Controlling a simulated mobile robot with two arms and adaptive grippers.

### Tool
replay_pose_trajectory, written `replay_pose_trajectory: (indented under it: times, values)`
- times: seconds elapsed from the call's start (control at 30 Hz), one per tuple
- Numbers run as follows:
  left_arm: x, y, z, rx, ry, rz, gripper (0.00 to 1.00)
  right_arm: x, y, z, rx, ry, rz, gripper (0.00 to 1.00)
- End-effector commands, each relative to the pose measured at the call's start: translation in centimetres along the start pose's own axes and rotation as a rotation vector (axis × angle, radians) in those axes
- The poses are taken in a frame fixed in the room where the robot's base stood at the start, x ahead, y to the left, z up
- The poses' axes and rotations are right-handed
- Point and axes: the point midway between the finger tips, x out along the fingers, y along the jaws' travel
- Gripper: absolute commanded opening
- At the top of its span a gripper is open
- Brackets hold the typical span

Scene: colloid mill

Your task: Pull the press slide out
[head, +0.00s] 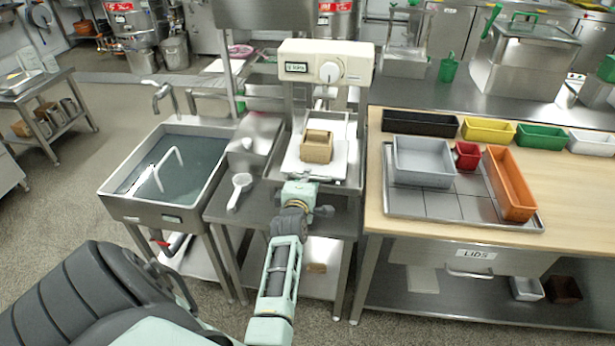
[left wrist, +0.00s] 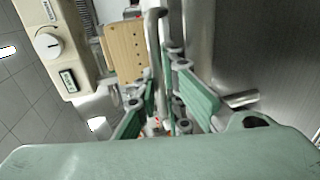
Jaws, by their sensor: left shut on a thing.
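The press has a cream head (head: 326,62) with a white dial and a small green-framed display, above a metal frame. Below it the press slide (head: 342,172), a pale plate, carries a wooden box-shaped mould (head: 317,147). My left gripper (head: 300,188) is at the slide's front edge. In the left wrist view my left gripper (left wrist: 168,112) is shut on a thin metal bar (left wrist: 155,50) in front of the wooden mould (left wrist: 124,52); this looks like the slide's handle. The exact contact is partly hidden by the fingers. My right gripper is not in view.
A water-filled sink (head: 183,160) stands left of the press. A white scoop (head: 239,190) lies on the steel table (head: 262,212) between them. Right is a wooden-topped counter (head: 385,215) with a grey bin (head: 424,162), an orange bin (head: 511,185) and a small red bin (head: 467,155).

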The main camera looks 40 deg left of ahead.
Motion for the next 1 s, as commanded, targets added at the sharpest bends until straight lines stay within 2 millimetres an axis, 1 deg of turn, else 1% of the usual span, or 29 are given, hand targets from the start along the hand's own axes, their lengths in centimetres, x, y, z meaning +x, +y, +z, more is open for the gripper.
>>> replay_pose_trajectory:
  times: [0.03, 0.07, 0.1, 0.3, 0.53, 0.6, 0.67, 0.77, 0.87, 1.0]
  values:
    - [-0.1, -0.4, -0.5, 0.012, 0.008, -0.006, 0.0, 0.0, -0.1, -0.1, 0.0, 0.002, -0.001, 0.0]
    - [-0.1, -0.4, -0.5, 0.012, 0.008, -0.006, 0.0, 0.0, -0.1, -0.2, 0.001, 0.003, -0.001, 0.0]
    - [-0.1, -0.4, -0.5, 0.012, 0.008, -0.007, 0.1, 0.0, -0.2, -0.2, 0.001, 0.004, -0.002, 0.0]
    - [-0.1, -0.4, -0.4, 0.008, 0.006, -0.007, 0.28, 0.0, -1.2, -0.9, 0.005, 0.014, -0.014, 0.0]
    - [-0.1, -0.4, -0.2, 0.004, 0.003, -0.007, 0.28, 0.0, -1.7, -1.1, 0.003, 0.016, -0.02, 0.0]
    - [-0.1, -0.4, -0.2, 0.003, 0.002, -0.007, 0.28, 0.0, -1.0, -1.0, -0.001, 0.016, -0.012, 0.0]
    - [-0.3, -0.4, -0.1, 0.003, 0.002, -0.007, 0.28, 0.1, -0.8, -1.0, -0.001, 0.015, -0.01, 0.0]
    - [-1.0, -0.4, -0.1, 0.002, 0.002, -0.008, 0.28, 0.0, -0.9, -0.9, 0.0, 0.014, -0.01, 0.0]
    - [-2.3, -0.5, -0.2, 0.002, 0.002, -0.009, 0.28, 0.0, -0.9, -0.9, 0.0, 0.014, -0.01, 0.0]
    - [-4.5, -0.4, -0.3, 0.002, 0.004, -0.007, 0.28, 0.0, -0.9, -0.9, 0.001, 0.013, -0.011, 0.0]
